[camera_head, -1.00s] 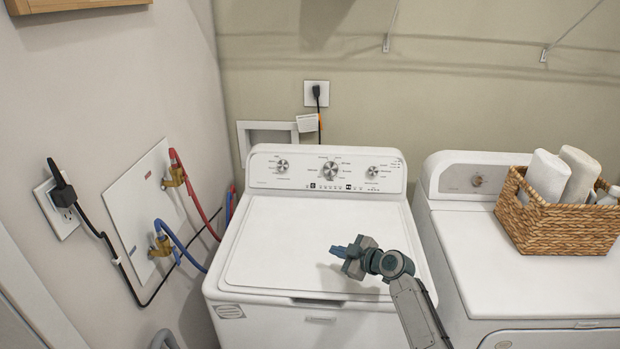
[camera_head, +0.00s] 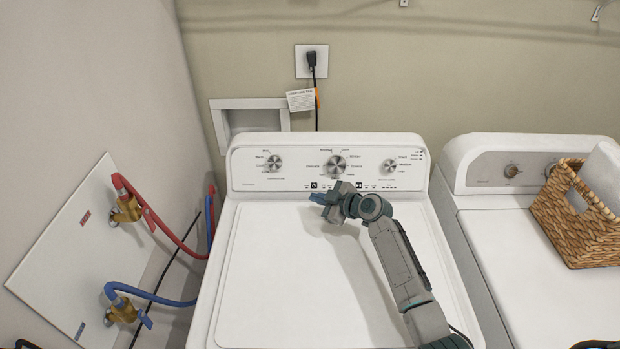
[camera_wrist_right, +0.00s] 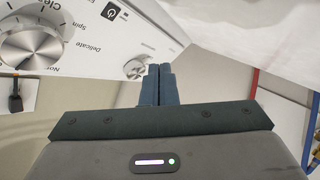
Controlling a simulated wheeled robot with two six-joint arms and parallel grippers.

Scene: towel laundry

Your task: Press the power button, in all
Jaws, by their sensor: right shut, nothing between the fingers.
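The white washing machine (camera_head: 245,215) stands in the middle of the head view, with a control panel (camera_head: 245,167) along its back. The power button (camera_head: 314,185) is a small dark symbol on the panel's lower row, left of the middle dial. It also shows at the top of the right wrist view (camera_wrist_right: 110,13). My right gripper (camera_head: 313,197) is over the back of the lid, its blue fingertips close below the power button in the picture. In the right wrist view the fingers (camera_wrist_right: 158,72) are together and empty. Contact with the panel cannot be told. My left gripper is not in view.
A second white machine (camera_head: 510,245) stands at right with a woven basket (camera_head: 570,215) of white rolls on it. Red hose (camera_head: 160,222) and blue hose (camera_head: 150,294) run along the left wall. A plugged outlet (camera_head: 311,62) is behind the washer.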

